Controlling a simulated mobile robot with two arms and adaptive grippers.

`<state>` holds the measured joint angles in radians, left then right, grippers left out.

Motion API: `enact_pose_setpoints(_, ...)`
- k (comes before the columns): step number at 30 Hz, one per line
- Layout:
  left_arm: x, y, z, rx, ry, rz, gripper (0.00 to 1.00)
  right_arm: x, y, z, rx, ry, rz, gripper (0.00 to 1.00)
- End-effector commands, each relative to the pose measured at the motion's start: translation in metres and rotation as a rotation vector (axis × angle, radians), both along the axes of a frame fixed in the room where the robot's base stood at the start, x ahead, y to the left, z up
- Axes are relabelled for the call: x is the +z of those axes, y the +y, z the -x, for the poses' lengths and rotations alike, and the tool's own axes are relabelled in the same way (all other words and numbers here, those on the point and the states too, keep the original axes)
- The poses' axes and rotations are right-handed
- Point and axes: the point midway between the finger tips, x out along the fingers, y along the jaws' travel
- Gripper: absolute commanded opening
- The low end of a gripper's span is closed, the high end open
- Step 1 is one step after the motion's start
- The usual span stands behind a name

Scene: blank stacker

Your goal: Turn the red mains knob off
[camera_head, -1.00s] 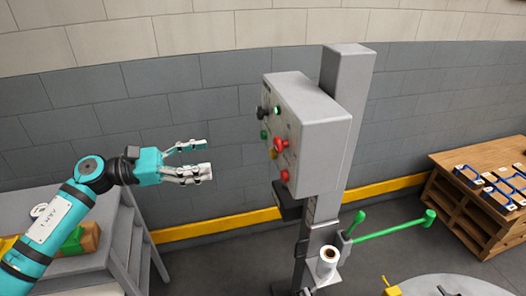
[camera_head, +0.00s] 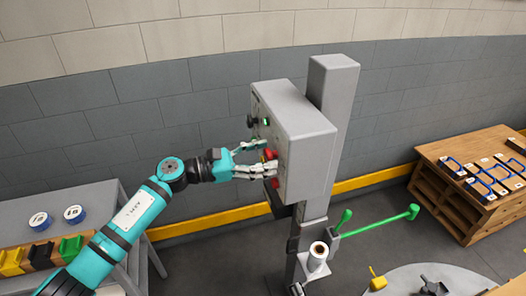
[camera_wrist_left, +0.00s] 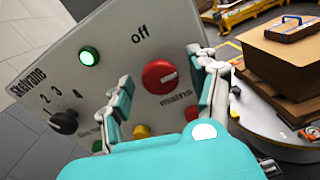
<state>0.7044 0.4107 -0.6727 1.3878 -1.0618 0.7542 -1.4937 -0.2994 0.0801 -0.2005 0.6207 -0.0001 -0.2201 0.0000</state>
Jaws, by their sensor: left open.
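The red mains knob (camera_wrist_left: 158,77) is on the grey control box (camera_head: 308,150), with "off" printed above it and "mains" below it in the left wrist view. Its white mark points to the right in that view, not at "off". My left gripper (camera_wrist_left: 161,72) is open, one finger on each side of the knob. I cannot tell whether either finger touches it. In the head view the left gripper (camera_head: 268,158) is at the box's front face, and the knob (camera_head: 270,153) shows partly between its fingers. My right gripper is not in view.
The panel also has a lit green lamp (camera_wrist_left: 89,56), a black selector knob (camera_wrist_left: 64,121) and a yellow button (camera_wrist_left: 142,131). A green lever (camera_head: 385,222) sticks out from the post. A grey bench (camera_head: 100,205) stands left, a wooden table (camera_head: 440,152) right.

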Motion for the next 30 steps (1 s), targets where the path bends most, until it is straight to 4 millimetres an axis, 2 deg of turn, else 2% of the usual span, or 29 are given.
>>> enact_pose_setpoints(9, -0.0003, -0.0024, -0.0006, 0.000, 0.000, 0.000, 0.59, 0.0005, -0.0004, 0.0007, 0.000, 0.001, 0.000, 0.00)
enact_pose_setpoints(21, -0.0001, -0.0021, -0.0006, 0.000, 0.000, 0.001, 0.07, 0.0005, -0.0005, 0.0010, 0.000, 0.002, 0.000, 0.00)
enact_pose_setpoints(30, -0.0006, -0.0019, -0.0006, 0.000, 0.031, 0.010, 0.05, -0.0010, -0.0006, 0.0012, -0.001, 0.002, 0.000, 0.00)
